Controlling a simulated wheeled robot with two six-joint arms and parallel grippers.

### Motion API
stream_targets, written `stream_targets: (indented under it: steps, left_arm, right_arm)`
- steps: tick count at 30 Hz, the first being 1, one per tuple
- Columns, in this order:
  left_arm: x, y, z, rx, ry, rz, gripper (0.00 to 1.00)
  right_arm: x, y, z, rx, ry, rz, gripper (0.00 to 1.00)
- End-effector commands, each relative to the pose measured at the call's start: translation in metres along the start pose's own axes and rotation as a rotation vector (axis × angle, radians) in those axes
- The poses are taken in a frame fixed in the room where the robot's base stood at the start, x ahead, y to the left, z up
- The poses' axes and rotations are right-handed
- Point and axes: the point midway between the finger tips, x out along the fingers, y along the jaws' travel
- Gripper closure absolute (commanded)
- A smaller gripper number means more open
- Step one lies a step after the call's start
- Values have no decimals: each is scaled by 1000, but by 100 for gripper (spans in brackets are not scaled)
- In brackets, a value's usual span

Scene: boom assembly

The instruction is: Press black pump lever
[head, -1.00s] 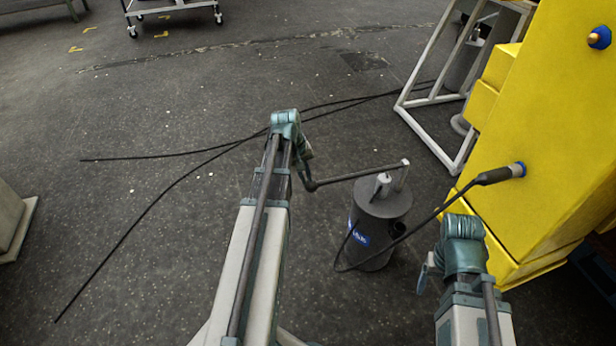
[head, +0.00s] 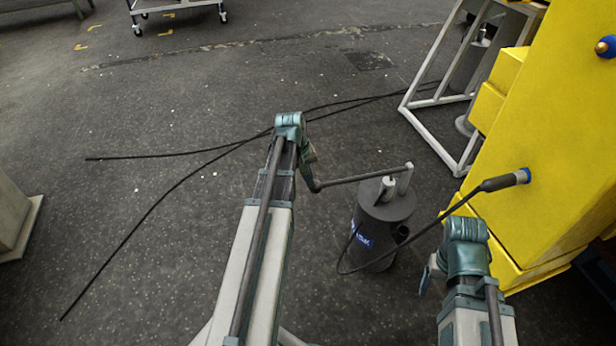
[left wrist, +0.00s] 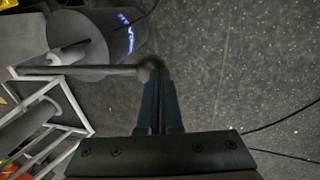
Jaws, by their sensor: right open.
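The black pump (head: 378,235) is a dark cylinder with a blue label, standing upright on the floor. Its black lever (head: 355,178) runs left from the light bracket on its top, nearly level. My left gripper (head: 314,180) is at the lever's free end. In the left wrist view the lever (left wrist: 95,71) ends in a round knob (left wrist: 149,66) at the left gripper's fingertips (left wrist: 158,72). Those fingers are together, and I cannot tell whether they touch the knob. My right gripper (head: 425,280) is open, right of the pump, and mostly hidden by its own wrist.
A yellow machine body (head: 545,150) stands at the right. A black hose (head: 440,216) joins it to the pump. A white metal frame (head: 432,137) stands behind.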

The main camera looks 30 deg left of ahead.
Motion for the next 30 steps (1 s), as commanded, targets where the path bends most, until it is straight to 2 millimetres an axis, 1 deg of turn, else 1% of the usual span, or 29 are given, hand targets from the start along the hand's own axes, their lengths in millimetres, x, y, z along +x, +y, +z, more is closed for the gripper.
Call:
stream_targets:
  steps: [1, 5, 18, 21, 24, 30]
  left_arm:
    - [-15, 2, 1, -1, 4, 1, 100]
    - [-38, 5, 1, -3, 14, 8, 100]
    - [-110, 1, -2, -6, 15, 10, 100]
    - [-121, 0, -2, -6, 15, 11, 100]
    - [-127, -2, -2, -6, 15, 11, 100]
    - [-128, -3, -3, -5, 15, 11, 100]
  right_arm:
    - [-15, 1, 1, 0, 0, 0, 26]
    - [-37, 3, 2, 0, 0, -1, 26]
    - [-106, 10, 6, 0, 0, -1, 26]
    - [-117, 11, 7, 0, 0, -1, 26]
    - [-123, 12, 8, 0, 0, -1, 26]
    - [-123, 12, 8, 0, 0, -1, 26]
